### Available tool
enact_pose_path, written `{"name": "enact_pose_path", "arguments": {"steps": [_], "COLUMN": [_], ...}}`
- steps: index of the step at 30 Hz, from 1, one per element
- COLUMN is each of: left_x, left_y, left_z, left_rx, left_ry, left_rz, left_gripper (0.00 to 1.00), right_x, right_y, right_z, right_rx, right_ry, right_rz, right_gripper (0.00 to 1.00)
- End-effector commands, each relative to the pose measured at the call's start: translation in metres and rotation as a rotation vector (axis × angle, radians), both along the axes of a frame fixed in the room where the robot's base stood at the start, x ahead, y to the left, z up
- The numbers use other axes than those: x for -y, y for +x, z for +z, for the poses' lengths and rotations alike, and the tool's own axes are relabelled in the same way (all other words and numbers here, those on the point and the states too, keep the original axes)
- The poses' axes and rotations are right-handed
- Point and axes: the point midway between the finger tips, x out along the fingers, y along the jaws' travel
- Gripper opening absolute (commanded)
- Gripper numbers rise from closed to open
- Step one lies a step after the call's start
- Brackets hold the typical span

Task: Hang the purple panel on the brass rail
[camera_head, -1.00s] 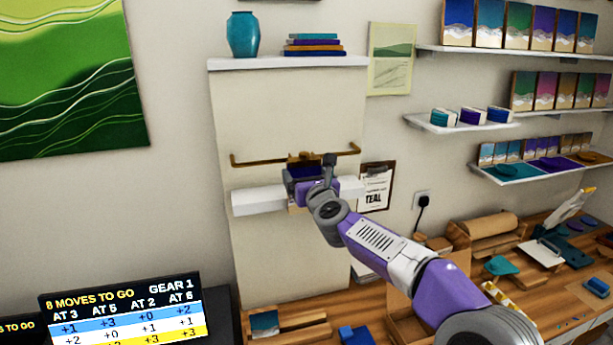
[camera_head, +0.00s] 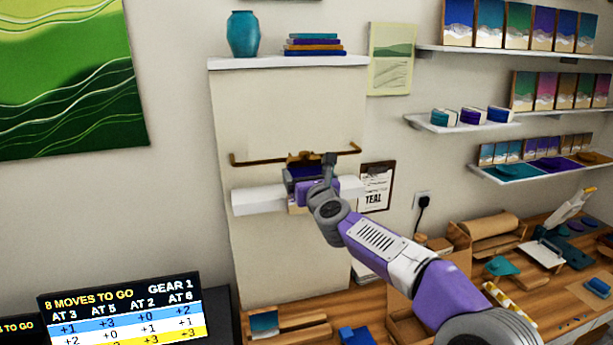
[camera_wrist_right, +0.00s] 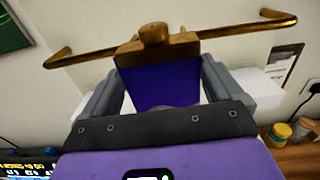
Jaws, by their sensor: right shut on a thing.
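The purple panel (camera_wrist_right: 160,85) is held between the fingers of my right gripper (camera_wrist_right: 165,88), which is shut on it. In the head view my right gripper (camera_head: 308,172) is in front of the white backboard, and the panel is mostly hidden behind it. The brass rail (camera_head: 265,161) runs across the backboard with upturned ends. In the right wrist view the rail (camera_wrist_right: 225,33) passes right behind the panel's top. A brass-coloured piece with a round knob (camera_wrist_right: 154,34) sits at the panel's top edge, at the rail. Whether it is hooked on cannot be told. My left gripper is not in view.
A white ledge (camera_head: 258,201) sticks out just below the rail. A shelf above holds a teal vase (camera_head: 243,34) and stacked panels (camera_head: 313,46). A clipboard (camera_head: 377,187) hangs right of the rail. The wooden workbench (camera_head: 290,338) below is cluttered.

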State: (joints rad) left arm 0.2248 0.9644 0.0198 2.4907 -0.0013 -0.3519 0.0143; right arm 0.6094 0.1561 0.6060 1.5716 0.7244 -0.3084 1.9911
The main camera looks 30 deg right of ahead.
Motion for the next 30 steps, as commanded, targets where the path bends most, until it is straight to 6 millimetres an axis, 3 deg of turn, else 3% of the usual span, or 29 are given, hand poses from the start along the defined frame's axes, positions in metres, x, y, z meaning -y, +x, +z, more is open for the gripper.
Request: {"name": "enact_pose_path", "arguments": {"steps": [9,10,11,20,30], "left_x": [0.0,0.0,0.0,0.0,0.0], "left_y": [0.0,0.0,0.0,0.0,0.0], "left_z": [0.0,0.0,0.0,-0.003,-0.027], "left_rx": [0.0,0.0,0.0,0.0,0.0], "left_ry": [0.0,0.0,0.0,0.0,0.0], "left_rz": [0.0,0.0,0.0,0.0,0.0], "left_gripper": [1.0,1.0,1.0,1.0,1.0], "right_x": [0.0,0.0,0.0,-0.001,-0.011], "right_y": [0.001,0.001,0.001,-0.003,-0.047], "right_z": [-0.004,-0.004,-0.004,-0.003,-0.005], "right_rx": [-0.007,-0.008,-0.007,-0.005,-0.004], "right_ry": [0.003,0.003,0.003,0.001,0.0], "right_rz": [0.002,0.002,0.002,0.001,0.0], "right_gripper": [0.63,0.98,1.0,1.0,1.0]}}
